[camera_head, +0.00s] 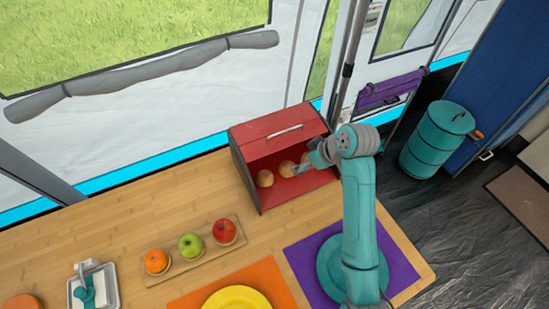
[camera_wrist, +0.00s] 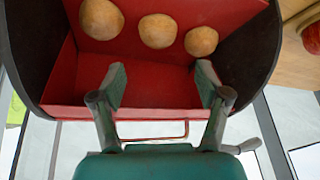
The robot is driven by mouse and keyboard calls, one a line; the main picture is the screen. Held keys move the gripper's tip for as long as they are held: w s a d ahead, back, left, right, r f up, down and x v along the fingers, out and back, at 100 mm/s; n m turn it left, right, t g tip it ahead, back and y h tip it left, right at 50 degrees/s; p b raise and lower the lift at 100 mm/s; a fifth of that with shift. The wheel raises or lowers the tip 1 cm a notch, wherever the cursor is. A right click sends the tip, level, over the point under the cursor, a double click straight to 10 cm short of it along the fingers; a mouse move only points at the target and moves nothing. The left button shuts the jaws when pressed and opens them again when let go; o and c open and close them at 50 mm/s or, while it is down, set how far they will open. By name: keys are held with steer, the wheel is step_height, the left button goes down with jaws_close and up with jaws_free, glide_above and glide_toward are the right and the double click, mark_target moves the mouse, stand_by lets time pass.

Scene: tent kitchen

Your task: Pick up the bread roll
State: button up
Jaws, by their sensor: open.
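Three round, tan bread rolls lie in a row inside an open red bread bin (camera_head: 283,138). In the head view they are the left roll (camera_head: 264,178), the middle roll (camera_head: 287,169) and the right roll (camera_head: 306,157), partly hidden by my arm. The wrist view shows all three near the top: one roll (camera_wrist: 101,19), the middle one (camera_wrist: 158,31) and another (camera_wrist: 201,41). My gripper (camera_wrist: 162,84) is open and empty, its fingers spread within the bin's opening, apart from the rolls. In the head view my gripper (camera_head: 298,169) reaches into the bin's front.
The bin's dark side wall (camera_wrist: 258,50) stands close beside the fingers. On the wooden table are a board (camera_head: 204,258) with an orange, a green apple and a red apple (camera_head: 224,231), an orange mat, a yellow plate (camera_head: 238,299) and a purple mat (camera_head: 395,258) under my arm.

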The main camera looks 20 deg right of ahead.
mark_target(289, 168)
steer(key=x, duration=0.4)
steer(key=shift+w+a+f, duration=0.1)
steer(key=shift+w+a, duration=0.05)
steer(key=shift+a, duration=0.05)
steer(key=shift+d+x, duration=0.15)
steer(key=shift+x, duration=1.45)
steer(key=shift+d+x, duration=0.15)
steer(key=shift+x, duration=1.5)
steer(key=shift+f, duration=0.1)
steer(key=c, duration=0.6)
